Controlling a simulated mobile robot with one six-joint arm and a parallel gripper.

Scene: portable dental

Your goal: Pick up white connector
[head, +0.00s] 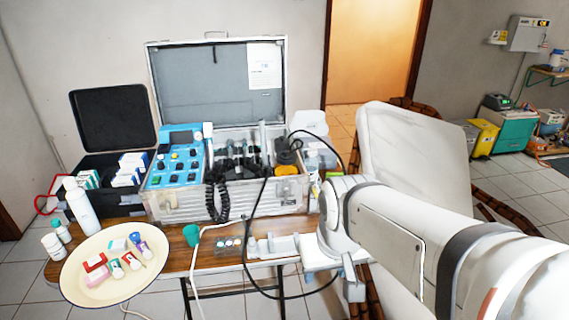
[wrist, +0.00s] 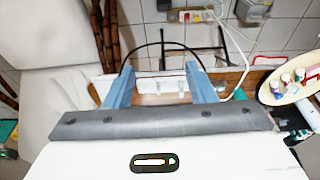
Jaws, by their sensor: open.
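Small white parts (head: 268,243) stand at the table's front edge in the head view, left of my arm. They look like a white holder with short upright pieces; I cannot tell which one is the white connector. In the wrist view a pale strip with small white pieces (wrist: 168,86) lies beyond and between my fingers. My gripper (wrist: 159,74) is open, its two blue-grey fingers apart with nothing held between them. In the head view my arm hides most of the gripper.
An open metal case (head: 235,203) with blue panel and black cables fills the table's middle. A cream oval tray (head: 75,283) with small bottles and boxes is at left. A black cable loops near the white parts. A green cup (head: 191,235) stands close by.

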